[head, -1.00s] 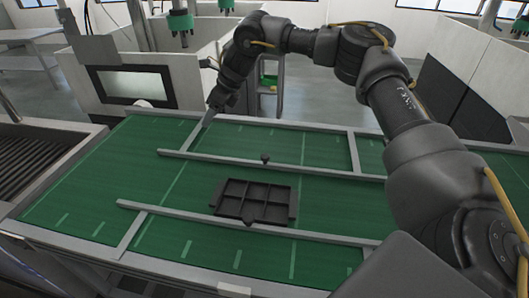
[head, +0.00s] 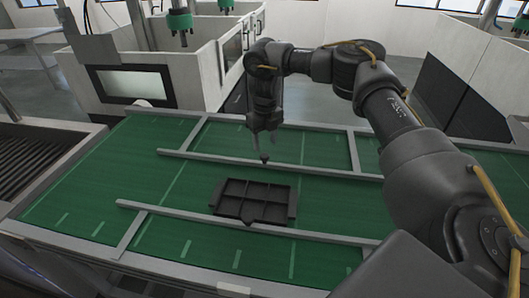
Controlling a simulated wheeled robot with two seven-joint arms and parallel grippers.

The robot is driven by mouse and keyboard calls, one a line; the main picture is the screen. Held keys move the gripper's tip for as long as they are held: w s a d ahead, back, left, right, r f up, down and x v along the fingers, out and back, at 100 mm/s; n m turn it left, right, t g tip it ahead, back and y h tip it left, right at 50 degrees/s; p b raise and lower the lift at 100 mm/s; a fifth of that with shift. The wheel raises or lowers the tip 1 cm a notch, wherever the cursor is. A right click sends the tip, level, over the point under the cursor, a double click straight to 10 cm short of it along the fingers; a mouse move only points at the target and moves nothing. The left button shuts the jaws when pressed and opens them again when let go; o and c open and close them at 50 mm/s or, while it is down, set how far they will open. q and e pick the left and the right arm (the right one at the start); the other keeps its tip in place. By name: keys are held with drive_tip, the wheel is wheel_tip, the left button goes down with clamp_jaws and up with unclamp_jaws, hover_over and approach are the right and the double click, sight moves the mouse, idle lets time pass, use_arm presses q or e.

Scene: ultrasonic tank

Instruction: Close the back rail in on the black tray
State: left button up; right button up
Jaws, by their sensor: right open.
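The black tray (head: 253,200), divided into several compartments, lies on the green table top close behind the front rail. The back rail (head: 325,170) is a long grey bar behind the tray, with a strip of bare green between them. A small dark knob (head: 265,159) stands on the back rail. My right gripper (head: 264,147) is open and points down just above or around the knob; I cannot tell if its fingers touch it. My left gripper is not in view.
The front rail (head: 180,214), with a dark knob (head: 249,224), runs along the tray's near side. Grey crossbars (head: 354,152) meet the rails. White machine housings (head: 180,75) stand behind the table. The table's left part (head: 75,190) is clear.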

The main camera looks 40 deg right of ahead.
sight(264, 155)
drive_tip(key=shift+f+p, duration=0.6)
drive_tip(key=shift+f, duration=2.1)
drive_tip(key=shift+a, duration=0.1)
clamp_jaws()
